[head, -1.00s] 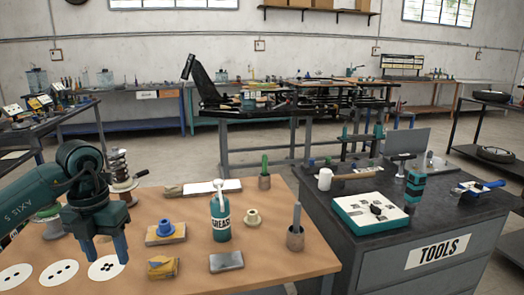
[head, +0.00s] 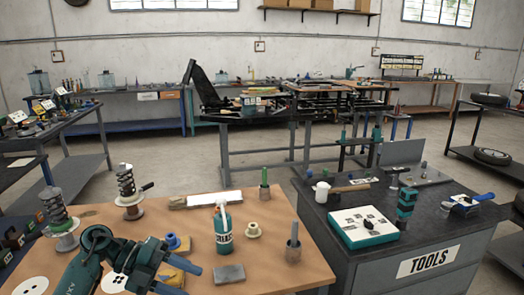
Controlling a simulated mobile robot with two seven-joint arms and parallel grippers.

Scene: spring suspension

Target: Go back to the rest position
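My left gripper (head: 192,281) reaches in from the lower left over the wooden bench (head: 270,268). Its two fingers are apart and nothing shows between them. It is close to a blue bushing (head: 171,241) and partly covers the blocks there. Two spring shock absorbers stand upright at the left, one with a dark coil (head: 127,184) and one with a pale coil (head: 54,208). A teal grease bottle (head: 223,236) stands mid-bench. My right gripper is not in view.
A beige flanged bushing (head: 252,230), a grey block (head: 229,274) and a metal cup (head: 293,250) holding a tool stand on the bench's right half. A dark tool cabinet (head: 335,262) adjoins it, carrying a white-and-teal case (head: 362,227). White discs (head: 32,286) lie front left.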

